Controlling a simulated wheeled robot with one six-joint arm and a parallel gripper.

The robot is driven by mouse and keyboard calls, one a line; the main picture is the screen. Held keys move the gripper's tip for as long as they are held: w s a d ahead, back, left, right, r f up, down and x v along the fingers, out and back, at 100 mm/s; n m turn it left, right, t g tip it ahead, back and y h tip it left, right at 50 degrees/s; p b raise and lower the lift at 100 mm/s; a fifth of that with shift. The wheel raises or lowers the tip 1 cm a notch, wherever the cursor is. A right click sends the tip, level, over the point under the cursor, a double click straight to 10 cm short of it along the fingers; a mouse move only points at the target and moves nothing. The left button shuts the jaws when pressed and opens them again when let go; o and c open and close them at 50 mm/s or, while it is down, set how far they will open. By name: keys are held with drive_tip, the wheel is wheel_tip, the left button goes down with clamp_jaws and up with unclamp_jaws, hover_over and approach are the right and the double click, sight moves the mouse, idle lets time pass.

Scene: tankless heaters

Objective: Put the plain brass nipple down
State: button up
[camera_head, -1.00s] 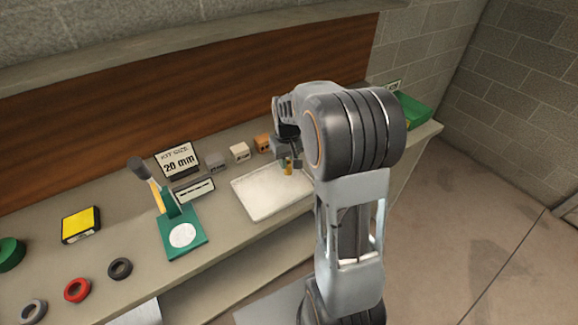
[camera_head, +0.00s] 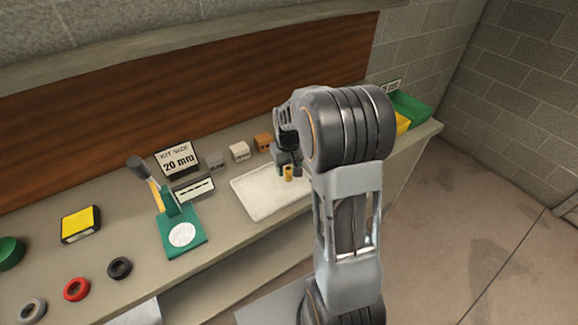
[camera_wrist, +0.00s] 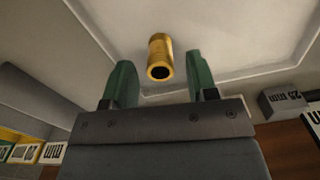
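The plain brass nipple (camera_head: 288,173) is at the white tray (camera_head: 262,206), near the tray's right part, and looks upright in the head view. In the wrist view the nipple (camera_wrist: 160,57) lies between and slightly beyond the green fingertips, with a gap on each side. My gripper (camera_wrist: 160,80) is open and touches neither side of it. In the head view my gripper (camera_head: 290,158) is right behind the nipple, partly hidden by my arm. Whether the nipple's base rests fully on the tray is hard to see.
Left of the tray are a green stand (camera_head: 183,238) with a white disc and a "20 mm" sign (camera_head: 178,160). Small blocks, including an orange one (camera_head: 263,142), stand behind the tray. Several rings, one red (camera_head: 76,289), lie front left. A green bin (camera_head: 411,108) is far right.

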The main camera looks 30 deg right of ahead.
sight(288, 169)
wheel_tip(288, 169, up, 12)
drive_tip(key=f, duration=0.1)
drive_tip(key=s+a+t, duration=0.2)
drive_tip(key=s+a, duration=0.3)
drive_tip(key=s, duration=0.3)
drive_tip(key=s+a+t, duration=0.1)
drive_tip(key=s+a, duration=0.3)
drive_tip(key=s, duration=0.4)
drive_tip(key=shift+a+n+t, duration=0.3)
drive_tip(key=shift+a+t, duration=0.05)
drive_tip(key=shift+t, duration=0.05)
drive_tip(key=shift+r, duration=0.1)
drive_tip(key=shift+c, duration=0.9)
drive_tip(key=shift+a, duration=0.1)
